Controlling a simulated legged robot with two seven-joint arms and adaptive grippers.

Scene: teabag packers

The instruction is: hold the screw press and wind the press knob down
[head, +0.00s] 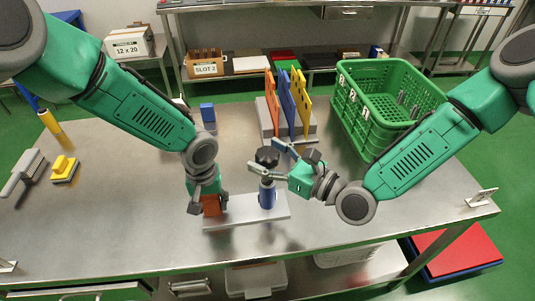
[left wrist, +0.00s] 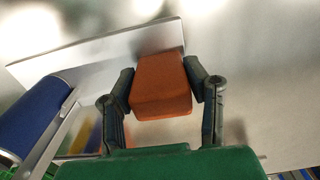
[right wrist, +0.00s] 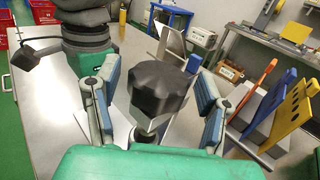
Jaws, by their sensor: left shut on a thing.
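The screw press stands on the table on a flat pale base plate (head: 240,213), with a blue column (head: 267,195) and a black lobed knob (head: 267,156) on top. An orange block (head: 212,206) is at the left end of the base. My left gripper (left wrist: 162,85) is shut on this orange block, one finger on each side. My right gripper (right wrist: 155,95) is open, its blue-grey fingers on either side of the black knob (right wrist: 160,88) with gaps showing. The blue column also shows at the left of the left wrist view (left wrist: 35,110).
A rack with orange, blue and yellow panels (head: 285,105) stands behind the press. A green basket (head: 385,105) is at the back right. A blue block (head: 207,112) is behind my left arm. The front table strip is clear.

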